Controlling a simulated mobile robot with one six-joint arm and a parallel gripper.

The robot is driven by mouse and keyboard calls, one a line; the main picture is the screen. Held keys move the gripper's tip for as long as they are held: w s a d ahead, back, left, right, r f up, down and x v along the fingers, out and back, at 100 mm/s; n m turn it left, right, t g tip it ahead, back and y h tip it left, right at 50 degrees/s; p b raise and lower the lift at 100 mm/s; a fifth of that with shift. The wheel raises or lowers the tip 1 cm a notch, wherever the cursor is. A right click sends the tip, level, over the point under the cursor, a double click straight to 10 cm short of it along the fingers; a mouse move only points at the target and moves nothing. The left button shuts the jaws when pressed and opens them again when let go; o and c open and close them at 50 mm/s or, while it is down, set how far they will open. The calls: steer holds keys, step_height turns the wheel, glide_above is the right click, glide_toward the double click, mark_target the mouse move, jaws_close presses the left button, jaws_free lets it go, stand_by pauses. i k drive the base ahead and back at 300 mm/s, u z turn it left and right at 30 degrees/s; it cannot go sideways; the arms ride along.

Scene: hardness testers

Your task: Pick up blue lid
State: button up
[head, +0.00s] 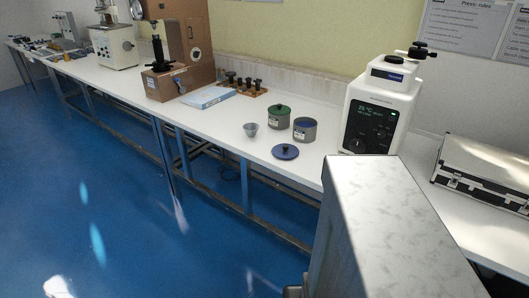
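The blue lid (285,152) is a flat round disc with a small knob on top. It lies on the white bench (225,132) close to the front edge, apart from the things around it. A grey pot with blue showing at its top (304,134) stands just behind it to the right. A grey pot with a green lid (278,120) stands further back. My gripper is not visible in the head view.
A small grey cup (250,130) stands left of the lid. A white tester (382,108) stands to the right, with a silver case (485,172) beyond. A blue-white booklet (207,97) and a wooden rack (246,87) lie behind left. A pale block fills the right foreground.

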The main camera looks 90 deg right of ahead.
mark_target(283, 150)
steer(key=i, duration=1.5)
steer(key=u, duration=0.2)
steer(key=k, duration=0.2)
steer(key=z, duration=2.7)
steer(key=i, duration=0.15)
steer(key=z, duration=0.3)
